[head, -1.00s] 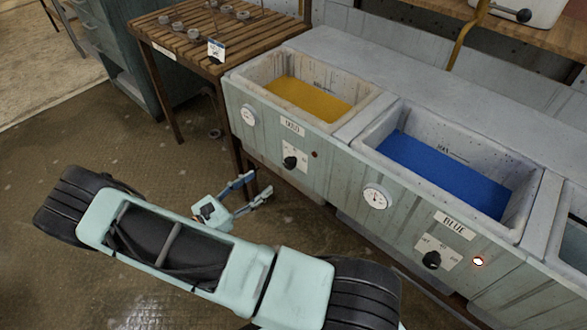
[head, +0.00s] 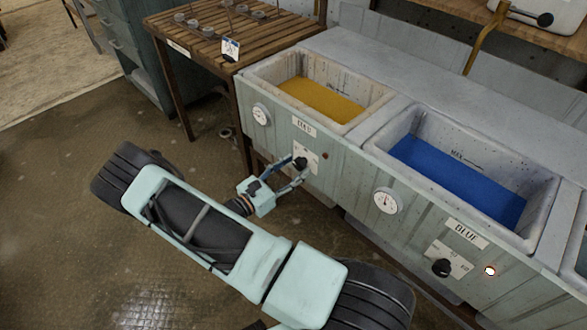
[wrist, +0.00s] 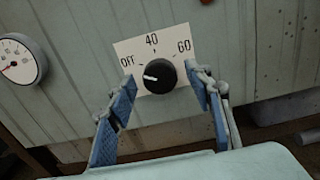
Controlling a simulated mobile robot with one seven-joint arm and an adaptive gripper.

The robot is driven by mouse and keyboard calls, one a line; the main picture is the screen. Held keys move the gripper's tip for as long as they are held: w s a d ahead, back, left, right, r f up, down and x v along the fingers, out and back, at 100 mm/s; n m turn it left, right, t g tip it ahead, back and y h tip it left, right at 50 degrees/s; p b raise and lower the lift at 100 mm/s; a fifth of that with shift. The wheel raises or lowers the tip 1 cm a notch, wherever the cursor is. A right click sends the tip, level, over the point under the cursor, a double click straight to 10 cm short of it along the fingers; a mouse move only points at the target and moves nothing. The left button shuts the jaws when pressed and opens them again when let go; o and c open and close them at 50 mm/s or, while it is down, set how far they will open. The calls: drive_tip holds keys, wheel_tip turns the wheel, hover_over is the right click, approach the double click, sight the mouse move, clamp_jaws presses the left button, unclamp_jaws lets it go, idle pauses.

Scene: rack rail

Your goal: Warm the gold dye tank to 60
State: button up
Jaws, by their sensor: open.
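The gold tank (head: 304,127) holds yellow dye (head: 322,99) and stands left of the blue tank. Its black knob (head: 300,163) is on the front panel, on a white plate marked OFF, 40 and 60. In the wrist view the knob (wrist: 159,76) has its white mark pointing left, towards OFF. A round gauge (head: 261,114) is at the panel's upper left; it shows partly in the wrist view (wrist: 20,62). My gripper (wrist: 160,110) is open, its blue-padded fingers at either side of the knob; I cannot tell if they touch it.
The blue tank (head: 466,232) has its own gauge (head: 387,201), knob (head: 441,268) and a lit lamp (head: 490,271). The gold tank's small lamp (head: 325,156) looks dark red. A slatted wooden table (head: 205,40) with small jars stands at the left.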

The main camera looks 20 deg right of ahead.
drive_tip(key=c, duration=1.2)
drive_tip(key=shift+o, duration=0.2)
drive_tip(key=shift+m, duration=0.3)
drive_tip(key=m+b, duration=0.1)
drive_tip(key=m, duration=0.3)
drive_tip(key=shift+m, duration=0.3)
drive_tip(key=m, duration=0.5)
drive_tip(key=shift+b, duration=0.35)
drive_tip(key=m, duration=0.6)
drive_tip(key=shift+m+b, duration=0.3)
drive_tip(key=shift+m, duration=0.1)
drive_tip(key=m, duration=0.7)
